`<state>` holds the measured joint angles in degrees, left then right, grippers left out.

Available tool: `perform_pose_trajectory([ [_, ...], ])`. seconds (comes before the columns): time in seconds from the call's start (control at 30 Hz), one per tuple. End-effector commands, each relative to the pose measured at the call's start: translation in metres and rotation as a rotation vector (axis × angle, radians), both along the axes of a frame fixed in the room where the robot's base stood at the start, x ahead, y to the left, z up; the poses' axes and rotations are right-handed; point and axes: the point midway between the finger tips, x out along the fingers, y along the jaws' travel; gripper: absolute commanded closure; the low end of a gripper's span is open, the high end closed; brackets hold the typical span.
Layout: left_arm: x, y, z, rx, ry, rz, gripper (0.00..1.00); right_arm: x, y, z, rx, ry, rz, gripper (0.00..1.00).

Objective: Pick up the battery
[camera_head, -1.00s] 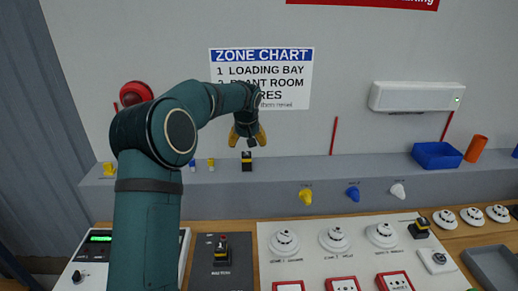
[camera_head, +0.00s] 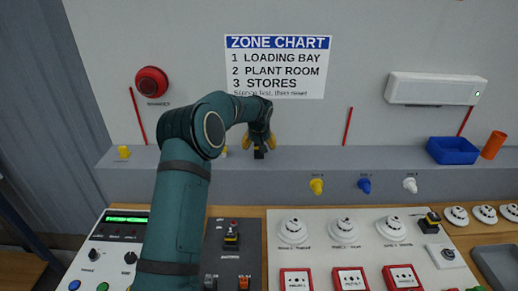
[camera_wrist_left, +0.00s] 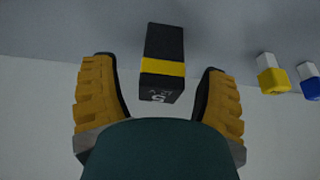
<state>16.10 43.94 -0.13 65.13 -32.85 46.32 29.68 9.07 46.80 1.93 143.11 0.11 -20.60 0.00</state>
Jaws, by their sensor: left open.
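A black block with a yellow band, which looks like the battery (camera_head: 259,153), stands on the grey ledge below the zone chart. In the left wrist view the battery (camera_wrist_left: 162,70) lies between the two yellow-padded fingers, with a gap on both sides. My left gripper (camera_head: 259,143) is open at the ledge and partly hides the battery in the head view. My right gripper is not in view.
Yellow, blue and white knobs (camera_head: 316,186) stick out of the ledge front. A blue bin (camera_head: 452,151) and an orange cylinder (camera_head: 493,145) are on the ledge at right.

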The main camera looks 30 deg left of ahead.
Motion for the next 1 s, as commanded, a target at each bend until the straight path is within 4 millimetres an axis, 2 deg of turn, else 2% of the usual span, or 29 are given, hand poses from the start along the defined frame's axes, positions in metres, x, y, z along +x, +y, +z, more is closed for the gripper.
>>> perform_pose_trajectory([
  [0.1, 0.005, 0.004, -0.015, 0.000, 0.002, 0.000, 0.27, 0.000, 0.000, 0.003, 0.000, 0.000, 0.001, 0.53],
  [0.2, 0.007, 0.005, -0.021, 0.000, 0.000, 0.000, 0.27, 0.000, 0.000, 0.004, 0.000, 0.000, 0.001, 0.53],
  [0.47, 0.008, 0.005, -0.022, 0.000, 0.000, 0.000, 0.26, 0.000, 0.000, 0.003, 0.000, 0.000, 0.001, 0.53],
  [0.5, 0.008, 0.005, -0.022, 0.000, 0.000, 0.000, 0.40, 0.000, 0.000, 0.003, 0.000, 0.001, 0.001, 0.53],
  [0.67, 0.008, 0.005, -0.022, 0.000, 0.000, 0.000, 0.96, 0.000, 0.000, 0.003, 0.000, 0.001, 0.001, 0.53],
  [0.7, 0.008, 0.005, -0.022, 0.000, 0.000, 0.000, 1.00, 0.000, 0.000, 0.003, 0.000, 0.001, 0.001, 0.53],
  [1.0, 0.008, 0.005, -0.021, 0.001, -0.001, 0.000, 1.00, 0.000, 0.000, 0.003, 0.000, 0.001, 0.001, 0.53],
])
